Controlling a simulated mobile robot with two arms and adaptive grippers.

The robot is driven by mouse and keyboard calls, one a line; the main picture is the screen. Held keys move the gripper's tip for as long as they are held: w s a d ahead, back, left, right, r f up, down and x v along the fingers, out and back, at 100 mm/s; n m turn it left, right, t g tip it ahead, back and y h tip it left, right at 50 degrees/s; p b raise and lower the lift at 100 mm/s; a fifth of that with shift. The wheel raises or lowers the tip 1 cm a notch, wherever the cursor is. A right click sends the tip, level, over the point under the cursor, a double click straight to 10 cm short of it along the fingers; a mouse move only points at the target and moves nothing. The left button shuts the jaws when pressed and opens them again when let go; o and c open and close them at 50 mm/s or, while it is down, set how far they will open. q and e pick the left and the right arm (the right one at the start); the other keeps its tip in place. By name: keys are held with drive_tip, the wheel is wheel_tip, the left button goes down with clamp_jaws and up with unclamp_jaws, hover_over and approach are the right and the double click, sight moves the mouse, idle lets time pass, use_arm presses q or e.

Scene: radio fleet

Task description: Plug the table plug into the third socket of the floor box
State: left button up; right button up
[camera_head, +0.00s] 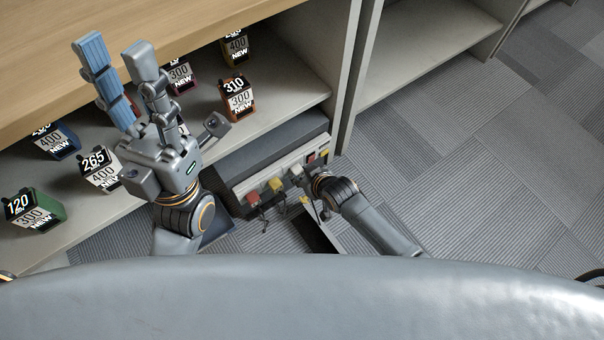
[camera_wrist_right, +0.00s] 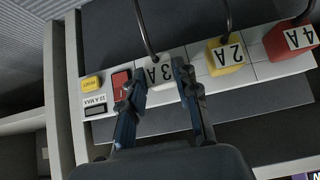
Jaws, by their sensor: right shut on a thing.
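The floor box (camera_head: 238,181) is a long grey box with a pale socket panel along the foot of the shelf; the panel also shows in the right wrist view (camera_wrist_right: 195,64). A white plug marked 3A (camera_wrist_right: 160,72) is at the panel position nearest the red switch (camera_wrist_right: 121,84), its cord rising from it. My right gripper (camera_wrist_right: 157,75) is shut on this plug, one finger on each side. Whether the plug is fully seated cannot be told. My left gripper (camera_head: 117,48) is open and empty, fingers spread, over the shelf.
A yellow plug marked 2A (camera_wrist_right: 226,55) and a red plug marked 4A (camera_wrist_right: 290,40) stand beside it on the panel. Several numbered radio packs, including an orange one (camera_head: 238,99) and a green one (camera_head: 36,211), stand on the shelf. Carpet (camera_head: 480,130) at the right is clear.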

drive_tip(key=o, duration=1.2)
drive_tip(key=v, duration=1.2)
